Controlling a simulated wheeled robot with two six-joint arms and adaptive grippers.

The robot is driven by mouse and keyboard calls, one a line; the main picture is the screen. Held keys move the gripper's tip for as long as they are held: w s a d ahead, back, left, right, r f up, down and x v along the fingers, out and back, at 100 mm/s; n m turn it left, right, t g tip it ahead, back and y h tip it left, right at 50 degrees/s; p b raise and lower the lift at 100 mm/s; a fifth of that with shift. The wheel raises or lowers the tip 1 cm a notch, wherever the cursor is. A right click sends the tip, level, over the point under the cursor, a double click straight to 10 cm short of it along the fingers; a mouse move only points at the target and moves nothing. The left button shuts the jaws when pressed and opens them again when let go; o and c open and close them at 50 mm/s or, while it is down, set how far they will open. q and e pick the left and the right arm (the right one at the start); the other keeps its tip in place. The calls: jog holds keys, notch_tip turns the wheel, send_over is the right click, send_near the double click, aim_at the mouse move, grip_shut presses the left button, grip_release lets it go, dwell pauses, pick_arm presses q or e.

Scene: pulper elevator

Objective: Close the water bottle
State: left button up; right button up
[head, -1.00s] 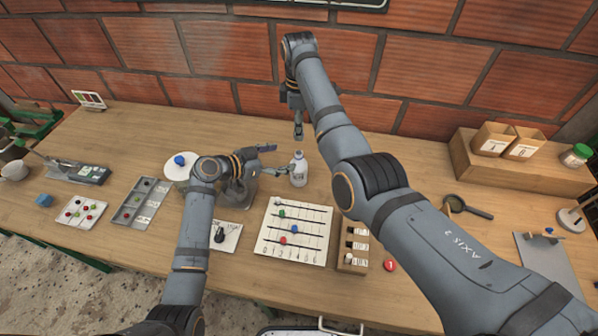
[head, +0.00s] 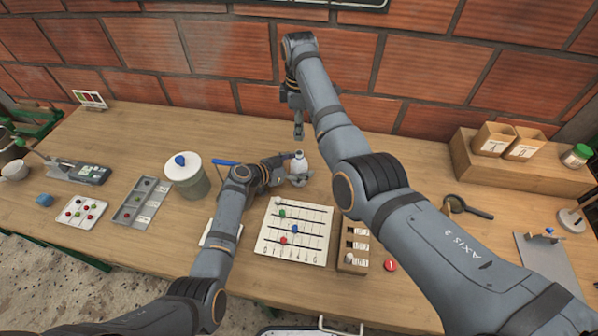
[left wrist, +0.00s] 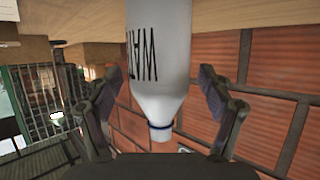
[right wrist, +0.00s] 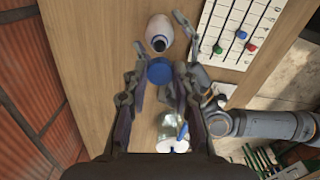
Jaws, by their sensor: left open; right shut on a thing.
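The white water bottle (head: 299,164) stands upright on the table, with lettering on its side. Its open dark mouth shows in the right wrist view (right wrist: 159,42). My left gripper (head: 292,175) is low at the bottle, open. In the left wrist view its fingers (left wrist: 172,98) stand on either side of the bottle (left wrist: 160,75), with visible gaps beside it. My right gripper (head: 298,134) points down above the bottle. In the right wrist view it is shut on the blue cap (right wrist: 160,71), which is apart from the bottle's mouth. The cap is not clear in the head view.
A jar with a white lid (head: 183,164) stands left of my left gripper. A board with coloured pegs (head: 293,231) lies in front of the bottle. A wooden block (head: 353,247) is right of that board. A brick wall (head: 200,50) rises behind the table.

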pick_arm(q)
grip_shut()
pick_arm(e)
send_over(299, 153)
jog(key=shift+f, duration=2.5)
jog(key=shift+f, duration=0.1)
jog(key=shift+f, duration=0.75)
jog(key=shift+f, duration=0.6)
